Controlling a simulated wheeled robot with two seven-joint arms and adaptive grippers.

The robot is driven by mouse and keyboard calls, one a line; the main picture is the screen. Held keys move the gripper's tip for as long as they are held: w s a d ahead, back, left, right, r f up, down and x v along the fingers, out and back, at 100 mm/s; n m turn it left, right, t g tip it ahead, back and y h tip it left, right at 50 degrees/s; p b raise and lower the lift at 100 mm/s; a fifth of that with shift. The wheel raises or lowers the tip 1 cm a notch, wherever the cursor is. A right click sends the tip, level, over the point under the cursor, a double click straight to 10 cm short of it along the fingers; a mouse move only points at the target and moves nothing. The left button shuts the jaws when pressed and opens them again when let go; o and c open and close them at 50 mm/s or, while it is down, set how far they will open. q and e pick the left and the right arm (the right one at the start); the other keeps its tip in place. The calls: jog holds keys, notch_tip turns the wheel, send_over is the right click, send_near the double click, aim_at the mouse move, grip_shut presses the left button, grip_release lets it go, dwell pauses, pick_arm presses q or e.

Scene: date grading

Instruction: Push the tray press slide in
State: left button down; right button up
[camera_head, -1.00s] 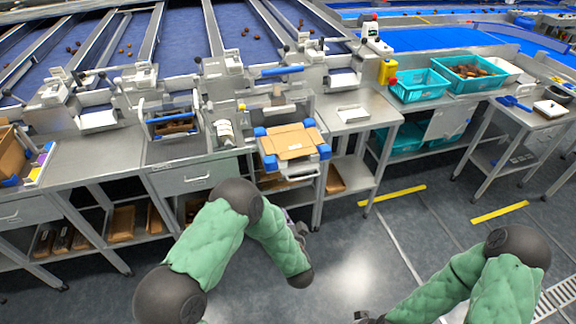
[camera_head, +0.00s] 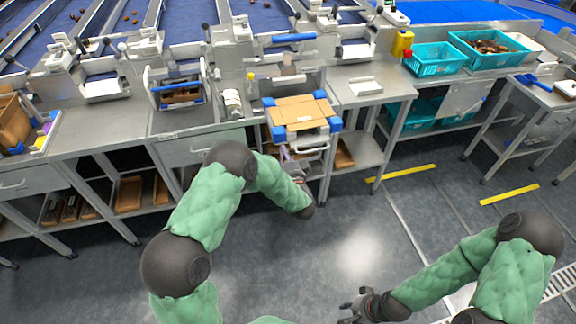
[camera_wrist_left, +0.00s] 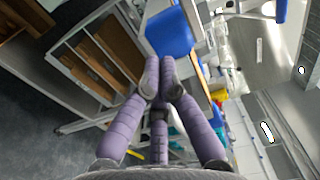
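The tray press slide (camera_head: 304,130) sticks out past the bench front, with blue corner blocks and a flat brown cardboard piece (camera_head: 300,109) on it. The press with its blue handle bar (camera_head: 294,37) stands behind it. My left gripper (camera_head: 287,155) is just below the slide's front edge, partly hidden by my arm. In the left wrist view its purple fingers (camera_wrist_left: 158,78) have their grey tips together, with nothing visible between them. A blue corner block (camera_wrist_left: 168,33) shows just beyond the tips; I cannot tell if they touch. My right gripper (camera_head: 352,309) is low over the floor, away from the bench.
A second press station (camera_head: 178,92) stands left of the slide. Teal crates (camera_head: 436,62) are on the bench at right. Brown boxes sit on the shelves below. The floor (camera_head: 340,225) in front of the bench is clear.

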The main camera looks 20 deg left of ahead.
aim_at(277, 130)
pick_arm(q)
jog(key=shift+b+x, duration=0.35)
jog(key=shift+x, duration=0.95)
jog(key=shift+a, duration=0.1)
jog(key=b+x, duration=0.1)
jog(key=x, duration=0.7)
jog(key=shift+f, duration=0.1)
jog(key=shift+w+a, duration=0.25)
jog(key=shift+w, duration=0.15)
